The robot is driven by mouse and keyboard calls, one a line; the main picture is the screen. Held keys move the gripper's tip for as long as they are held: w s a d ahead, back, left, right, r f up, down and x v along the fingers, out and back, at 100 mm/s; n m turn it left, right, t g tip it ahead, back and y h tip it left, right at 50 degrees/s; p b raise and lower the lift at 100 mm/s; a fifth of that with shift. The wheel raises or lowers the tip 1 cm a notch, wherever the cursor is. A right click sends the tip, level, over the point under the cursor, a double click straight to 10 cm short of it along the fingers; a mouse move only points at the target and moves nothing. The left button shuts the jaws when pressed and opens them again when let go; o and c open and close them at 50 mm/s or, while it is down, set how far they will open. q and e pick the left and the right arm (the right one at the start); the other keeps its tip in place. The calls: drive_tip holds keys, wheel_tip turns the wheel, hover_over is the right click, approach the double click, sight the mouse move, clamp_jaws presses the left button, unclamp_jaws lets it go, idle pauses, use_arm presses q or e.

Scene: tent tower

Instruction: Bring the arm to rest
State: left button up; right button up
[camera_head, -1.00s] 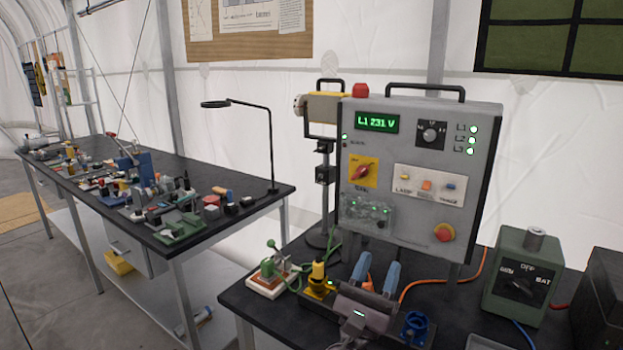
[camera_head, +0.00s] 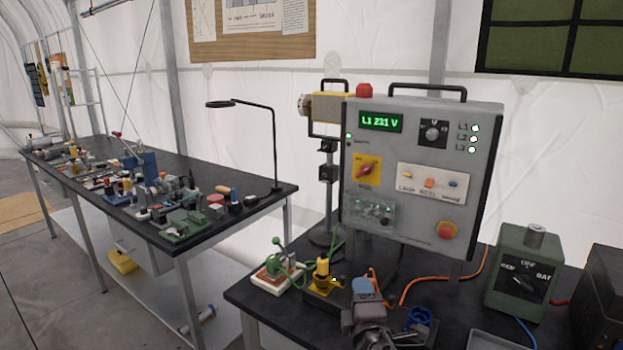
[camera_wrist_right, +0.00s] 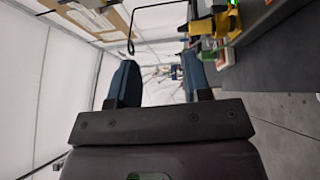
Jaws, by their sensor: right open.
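My right gripper (camera_head: 366,287) shows at the bottom of the head view, low over the front bench, pointing away from me and partly cut off by the lower edge. In the right wrist view its two blue-grey fingers (camera_wrist_right: 158,82) stand apart with nothing between them. A grey control panel (camera_head: 400,232) reading "L1 231 V" stands upright behind the gripper. A yellow clamp-like device (camera_head: 322,272) sits just left of the gripper, and it also shows at the top of the wrist view (camera_wrist_right: 204,27). My left gripper is not in view.
A green-handled device on a white base (camera_head: 272,280) stands at the bench's left corner. A blue ring-shaped part (camera_head: 419,316) is right of the gripper. A green box (camera_head: 522,277) and orange cable (camera_head: 440,280) lie further right. A second bench (camera_head: 110,214) is crowded with tools.

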drive_tip(key=s+d+f+m+g, duration=0.2)
drive_tip(key=s+d+f+m, duration=0.3)
drive_tip(key=s+f, duration=0.3)
drive_tip(key=s+d+f+m+g, duration=0.2)
drive_tip(key=s+d+f+m, duration=0.4)
drive_tip(key=s, duration=0.6)
drive_tip(key=s+d+f+m+g, duration=0.2)
drive_tip(key=s+d+f+m, duration=0.4)
drive_tip(key=s+f, duration=0.4)
drive_tip(key=shift+s+d+f+m+g+h, duration=0.2)
drive_tip(key=shift+s+d+m+g+h, duration=0.1)
drive_tip(key=shift+g, duration=0.1)
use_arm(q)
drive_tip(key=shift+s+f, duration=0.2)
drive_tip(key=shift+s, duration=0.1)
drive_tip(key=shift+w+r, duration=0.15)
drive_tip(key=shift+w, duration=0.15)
use_arm(e)
drive_tip(key=shift+w, duration=0.1)
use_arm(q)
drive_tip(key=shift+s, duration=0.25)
use_arm(e)
drive_tip(key=shift+r, duration=0.1)
